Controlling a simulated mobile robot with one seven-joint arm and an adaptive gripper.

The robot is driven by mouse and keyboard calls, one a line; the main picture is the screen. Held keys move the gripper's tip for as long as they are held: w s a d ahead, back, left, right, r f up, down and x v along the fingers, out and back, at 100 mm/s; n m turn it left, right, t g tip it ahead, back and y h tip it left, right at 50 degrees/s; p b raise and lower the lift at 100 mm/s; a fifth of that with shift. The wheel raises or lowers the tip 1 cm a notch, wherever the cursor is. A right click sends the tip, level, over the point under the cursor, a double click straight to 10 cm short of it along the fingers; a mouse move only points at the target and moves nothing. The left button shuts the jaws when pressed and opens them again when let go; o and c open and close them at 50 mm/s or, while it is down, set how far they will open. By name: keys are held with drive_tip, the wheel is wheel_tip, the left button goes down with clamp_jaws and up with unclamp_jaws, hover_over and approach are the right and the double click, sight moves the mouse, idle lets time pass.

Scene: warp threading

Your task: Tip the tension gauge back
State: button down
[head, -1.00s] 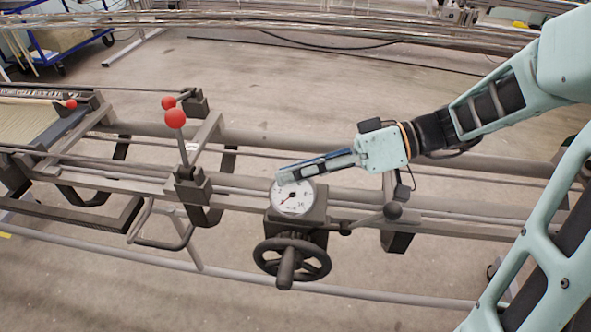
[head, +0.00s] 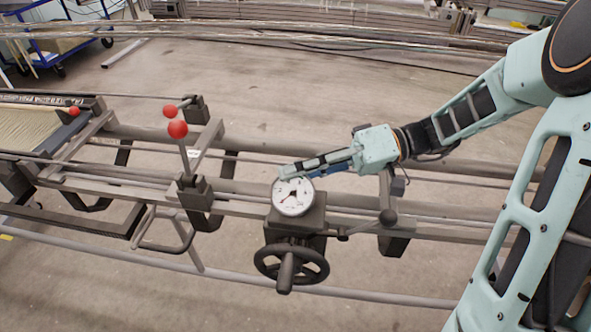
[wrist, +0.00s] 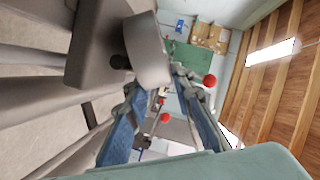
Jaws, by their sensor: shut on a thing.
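The tension gauge (head: 293,197) is a round white dial with a dark needle, on a dark block (head: 307,222) of the frame in the middle of the head view. Its face is turned towards the head camera. My gripper (head: 285,172) reaches in from the right and is shut on the upper rim of the gauge. In the wrist view the gauge's grey round body (wrist: 147,50) shows at the fingertips, with its edge between the blue-sided fingers. The exact finger contact is partly hidden in the head view.
A black handwheel (head: 291,264) sits just below the gauge. A lever with a red knob (head: 177,129) stands to the left. Long rails run across the frame.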

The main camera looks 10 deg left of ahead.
drive_tip(key=c, duration=1.7)
unclamp_jaws()
drive_tip(key=shift+w+d, duration=0.1)
drive_tip(key=shift+d, duration=0.05)
drive_tip(key=v, duration=1.1)
drive_tip(key=shift+w+d, duration=0.15)
drive_tip(key=shift+d, duration=0.25)
